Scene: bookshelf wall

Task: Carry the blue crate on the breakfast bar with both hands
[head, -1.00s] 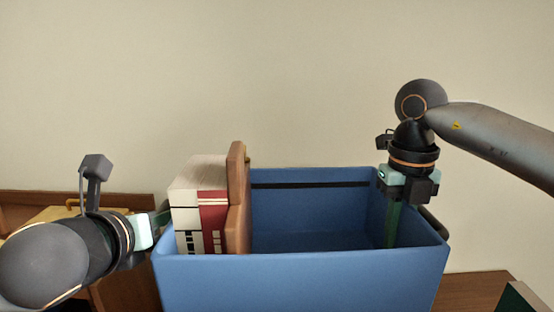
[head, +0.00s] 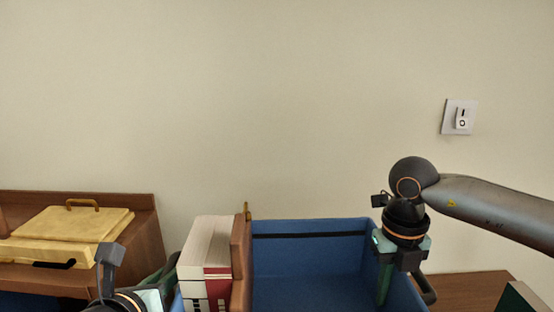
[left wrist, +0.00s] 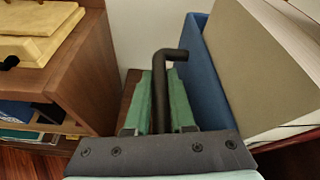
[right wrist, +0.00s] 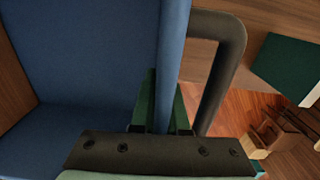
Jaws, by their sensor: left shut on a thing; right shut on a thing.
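The blue crate (head: 312,270) is at the bottom middle of the head view, its lower part cut off. My left gripper (head: 166,278) is at its left end. In the left wrist view its green fingers (left wrist: 160,100) are shut around a black handle (left wrist: 160,75) beside the blue wall (left wrist: 205,75). My right gripper (head: 384,282) reaches down at the right end. In the right wrist view its fingers (right wrist: 165,105) are shut on the crate's wall (right wrist: 172,50), with a black handle (right wrist: 235,60) just outside. I cannot tell which surface is the breakfast bar.
Thick books (head: 207,250) and a brown wooden piece (head: 241,265) stand in the crate's left part. A wooden cabinet (head: 145,225) with a yellow box (head: 70,225) is at left. A wooden surface (head: 465,288) and a dark green item (head: 520,298) are at right. The wall behind has a switch (head: 460,116).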

